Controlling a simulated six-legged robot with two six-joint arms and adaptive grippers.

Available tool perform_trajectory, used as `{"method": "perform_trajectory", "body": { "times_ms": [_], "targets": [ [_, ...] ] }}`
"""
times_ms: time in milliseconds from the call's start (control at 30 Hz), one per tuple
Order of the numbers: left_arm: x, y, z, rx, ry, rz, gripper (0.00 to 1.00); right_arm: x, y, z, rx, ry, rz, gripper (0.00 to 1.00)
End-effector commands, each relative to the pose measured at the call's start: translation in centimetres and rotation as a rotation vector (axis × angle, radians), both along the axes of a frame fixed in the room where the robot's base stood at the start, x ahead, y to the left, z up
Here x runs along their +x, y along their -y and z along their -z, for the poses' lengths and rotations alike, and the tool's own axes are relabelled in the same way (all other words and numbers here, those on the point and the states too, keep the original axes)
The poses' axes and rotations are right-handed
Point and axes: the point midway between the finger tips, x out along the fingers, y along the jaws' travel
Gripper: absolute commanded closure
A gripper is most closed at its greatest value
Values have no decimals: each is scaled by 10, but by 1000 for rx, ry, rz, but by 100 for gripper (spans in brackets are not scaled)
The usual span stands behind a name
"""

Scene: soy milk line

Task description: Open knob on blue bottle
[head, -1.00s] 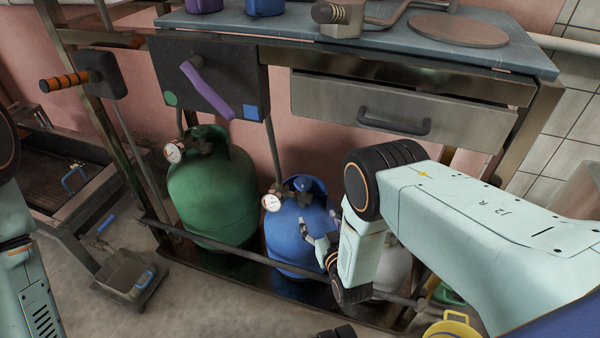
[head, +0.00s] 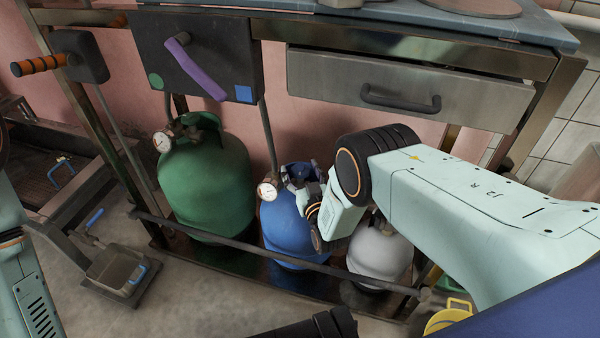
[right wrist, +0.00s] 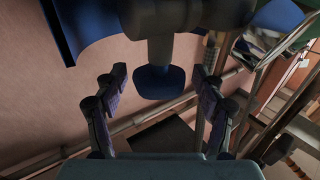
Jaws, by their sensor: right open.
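The blue bottle (head: 282,232) stands on the low rack between a green bottle (head: 205,185) and a white bottle (head: 380,252). A round gauge is at its top left. My right gripper (head: 301,190) is at the bottle's top, and my arm hides part of the bottle's right side. In the right wrist view the blue knob (right wrist: 160,84) sits on a dark valve stem, between the open fingers of my right gripper (right wrist: 158,78). Gaps show on both sides, so the fingers look apart from it. My left gripper is out of view.
A dark rail (head: 245,251) runs in front of the bottles. A bench with a drawer (head: 405,88) and a panel with a purple lever (head: 195,68) are above. A yellow container (head: 447,318) is at lower right.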

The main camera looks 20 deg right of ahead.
Motion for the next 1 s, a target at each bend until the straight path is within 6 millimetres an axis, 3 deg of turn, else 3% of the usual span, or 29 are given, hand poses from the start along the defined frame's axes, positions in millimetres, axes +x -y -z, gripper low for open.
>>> {"method": "perform_trajectory", "body": {
  "times_ms": [267, 900, 1000],
  "targets": [
    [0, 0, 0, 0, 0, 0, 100, 4, 0, -1, 0, 1, 0, 30],
    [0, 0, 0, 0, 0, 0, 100, 4, 0, 0, 0, -1, 0, 83],
    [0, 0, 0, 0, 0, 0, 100, 5, 0, 0, 0, -1, -1, 83]
  ]
}}
